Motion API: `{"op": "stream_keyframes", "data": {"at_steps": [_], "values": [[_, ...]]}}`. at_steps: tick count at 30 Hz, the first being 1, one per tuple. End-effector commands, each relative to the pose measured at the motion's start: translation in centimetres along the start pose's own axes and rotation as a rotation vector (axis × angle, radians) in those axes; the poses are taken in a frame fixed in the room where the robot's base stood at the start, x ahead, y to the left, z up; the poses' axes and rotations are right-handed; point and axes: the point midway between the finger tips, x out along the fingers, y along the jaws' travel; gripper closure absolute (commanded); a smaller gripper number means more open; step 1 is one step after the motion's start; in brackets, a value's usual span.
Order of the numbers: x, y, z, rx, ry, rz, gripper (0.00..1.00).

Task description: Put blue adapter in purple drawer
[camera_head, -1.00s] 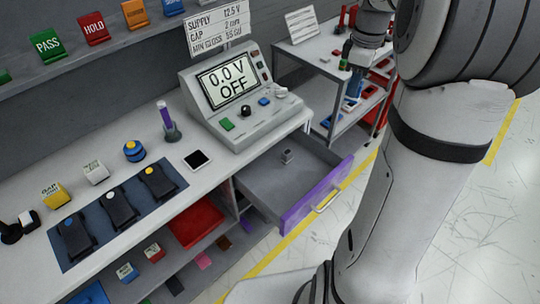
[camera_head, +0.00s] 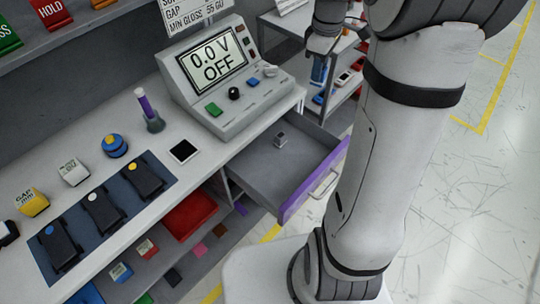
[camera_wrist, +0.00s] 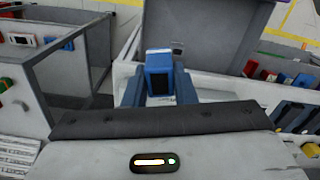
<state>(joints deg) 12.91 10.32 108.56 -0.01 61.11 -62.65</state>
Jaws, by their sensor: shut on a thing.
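My gripper (camera_wrist: 160,92) is shut on the blue adapter (camera_wrist: 159,72), a small blue block with a dark face, held between the blue fingers in the wrist view. In the head view the blue adapter (camera_head: 319,69) hangs below my gripper at the top, in front of the cart and apart from the drawer. The purple drawer (camera_head: 313,181) is pulled open under the bench, with a purple front and grey inside. In the wrist view the grey drawer tray (camera_wrist: 215,30) lies beyond the adapter.
A small grey item (camera_head: 281,140) lies inside the drawer. The power supply (camera_head: 222,80) stands on the bench above it. A shelved cart (camera_head: 347,62) with small parts stands behind. A red bin (camera_head: 190,215) sits on the lower shelf. The floor at right is clear.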

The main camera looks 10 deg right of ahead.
Motion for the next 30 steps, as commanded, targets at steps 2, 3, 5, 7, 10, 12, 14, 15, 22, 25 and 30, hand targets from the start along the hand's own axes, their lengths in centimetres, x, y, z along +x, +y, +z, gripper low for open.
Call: {"op": "stream_keyframes", "data": {"at_steps": [2, 3, 5, 7, 10, 12, 14, 15, 22, 25, 30], "values": [[5.0, -2.1, -2.0, 0.041, -0.005, -0.008, 0.98], [6.8, -3.0, -2.8, 0.068, -0.005, -0.007, 0.98], [9.4, -4.5, -3.9, 0.107, -0.005, -0.006, 0.98], [12.0, -6.2, -4.8, 0.148, -0.004, -0.005, 0.98], [14.8, -8.1, -5.6, 0.195, -0.004, -0.004, 0.98], [16.0, -9.0, -6.0, 0.220, -0.003, -0.003, 0.98], [16.7, -9.5, -6.1, 0.234, -0.002, -0.002, 0.98], [17.3, -9.7, -6.2, 0.239, -0.002, -0.002, 0.98], [21.6, -9.9, -6.2, 0.246, -0.005, -0.004, 0.98], [22.7, -9.9, -6.2, 0.245, -0.003, -0.002, 0.98], [23.9, -9.9, -6.2, 0.244, -0.002, -0.002, 0.98]]}}
